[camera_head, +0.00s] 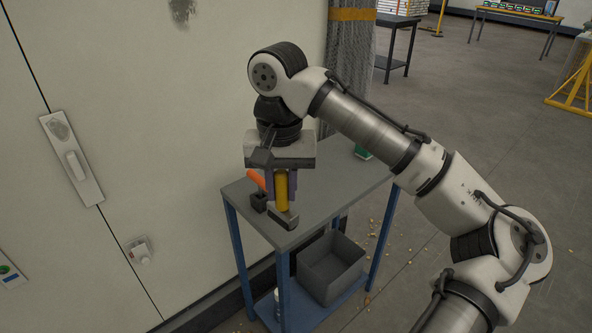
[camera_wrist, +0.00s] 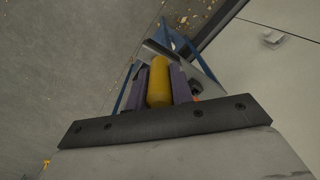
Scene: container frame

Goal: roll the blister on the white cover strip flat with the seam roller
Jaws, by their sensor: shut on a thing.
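The white cover strip (camera_head: 90,188) is on the pale wall at the left, over the dark seam line. The roller (camera_wrist: 158,92) also shows between the purple fingers in the wrist view. I cannot tell whether its head touches the table.
The grey-topped table (camera_head: 335,185) with blue legs stands by the wall. On it are a black holder (camera_head: 258,203), an orange item (camera_head: 256,179) and a green item (camera_head: 362,152). A grey bin (camera_head: 330,268) is on its lower shelf. A small fitting (camera_head: 139,251) is on the wall.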

